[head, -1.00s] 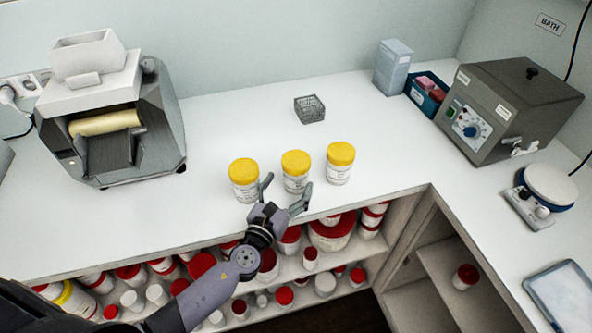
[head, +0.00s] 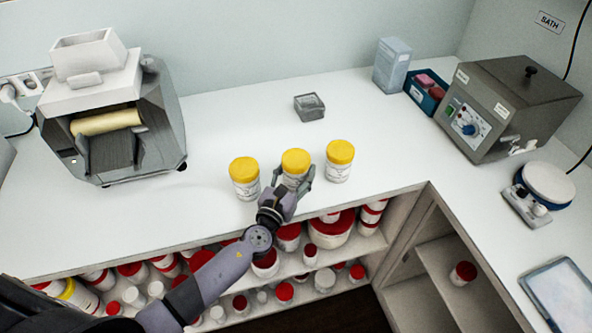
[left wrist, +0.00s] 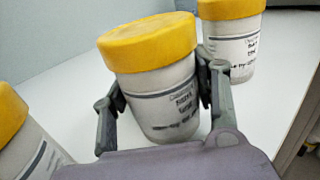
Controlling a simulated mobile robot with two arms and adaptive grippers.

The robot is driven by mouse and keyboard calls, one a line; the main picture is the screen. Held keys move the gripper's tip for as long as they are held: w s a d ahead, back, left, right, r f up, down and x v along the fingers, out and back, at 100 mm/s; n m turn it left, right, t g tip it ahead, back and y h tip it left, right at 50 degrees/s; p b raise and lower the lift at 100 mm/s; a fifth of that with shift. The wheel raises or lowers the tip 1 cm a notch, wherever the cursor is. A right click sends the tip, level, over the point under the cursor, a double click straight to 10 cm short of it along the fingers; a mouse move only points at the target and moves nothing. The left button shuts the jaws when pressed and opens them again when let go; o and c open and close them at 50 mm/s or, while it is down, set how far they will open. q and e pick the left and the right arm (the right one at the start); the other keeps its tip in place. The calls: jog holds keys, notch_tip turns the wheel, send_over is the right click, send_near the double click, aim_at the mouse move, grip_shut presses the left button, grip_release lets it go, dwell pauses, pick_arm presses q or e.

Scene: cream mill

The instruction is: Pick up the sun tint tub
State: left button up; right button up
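Three white tubs with yellow lids stand in a row near the counter's front edge: a left tub (head: 245,178), a middle tub (head: 295,161) and a right tub (head: 339,161). Their label print is too small or blurred to tell which is sun tint. My left gripper (head: 293,180) has its fingers on either side of the middle tub. In the left wrist view the gripper (left wrist: 163,88) appears to press both pads on the middle tub (left wrist: 160,100), which still stands on the counter. My right gripper is not in view.
A roller mill (head: 110,120) stands at left, a grey bath unit (head: 508,105) and a round-topped scale (head: 546,186) at right. Shelves below the counter hold several red-lidded containers. The counter between mill and tubs is clear.

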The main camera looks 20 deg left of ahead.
pick_arm(q)
jog(key=c, duration=0.8)
jog(key=shift+r, duration=0.1)
